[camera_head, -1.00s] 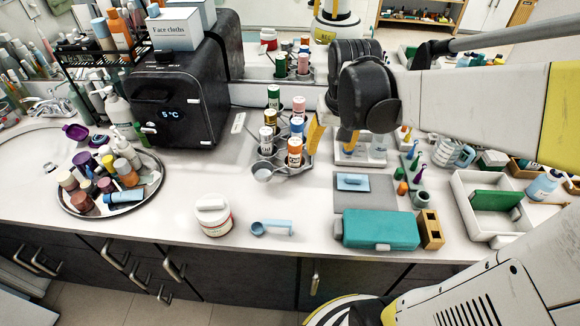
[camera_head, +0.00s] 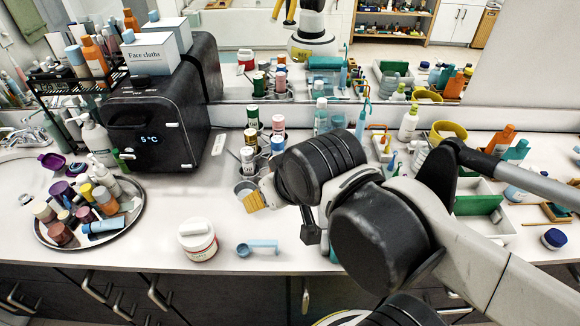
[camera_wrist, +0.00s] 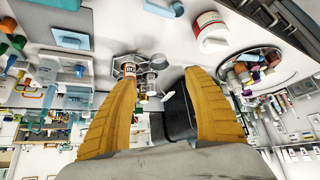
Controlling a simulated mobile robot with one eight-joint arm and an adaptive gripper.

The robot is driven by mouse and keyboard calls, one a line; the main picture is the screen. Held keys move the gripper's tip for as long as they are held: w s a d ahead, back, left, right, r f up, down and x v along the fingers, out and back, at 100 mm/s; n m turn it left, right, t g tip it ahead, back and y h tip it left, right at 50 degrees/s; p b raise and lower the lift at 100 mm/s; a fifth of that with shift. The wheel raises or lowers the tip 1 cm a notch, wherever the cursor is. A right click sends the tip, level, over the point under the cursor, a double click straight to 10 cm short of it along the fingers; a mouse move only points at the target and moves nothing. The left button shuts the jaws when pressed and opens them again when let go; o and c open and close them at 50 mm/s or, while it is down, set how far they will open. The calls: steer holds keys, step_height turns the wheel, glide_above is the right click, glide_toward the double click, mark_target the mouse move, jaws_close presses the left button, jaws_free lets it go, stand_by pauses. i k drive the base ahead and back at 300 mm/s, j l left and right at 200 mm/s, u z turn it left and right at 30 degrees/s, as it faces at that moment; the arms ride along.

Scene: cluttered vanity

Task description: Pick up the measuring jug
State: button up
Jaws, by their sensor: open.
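What looks like the measuring jug, a clear ribbed vessel (camera_head: 417,158), stands on the counter right of centre in the head view, partly hidden behind my arm. I cannot single it out in the wrist view. My gripper (camera_head: 255,198) has yellow fingers and hangs over the front of the bottle rack, left of the jug and well apart from it. In the wrist view my gripper (camera_wrist: 161,80) is open, with the two fingers wide apart and nothing held between them. The rack's bottles (camera_wrist: 130,70) show beyond the fingertips.
A round tray of small bottles (camera_head: 135,215) stands at the left, by a black cabinet (camera_head: 165,125). A white tub (camera_head: 198,240) and blue scoop (camera_head: 262,246) lie near the front edge. A white tray (camera_head: 490,232) is at the right. The counter between round tray and tub is clear.

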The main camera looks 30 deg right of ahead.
mark_target(424, 145)
steer(key=k+l+z, duration=0.1)
steer(key=l+z, duration=0.85)
steer(key=l, duration=0.25)
steer(key=l+z, duration=0.5)
steer(key=i+l, duration=0.05)
steer(key=l, duration=0.05)
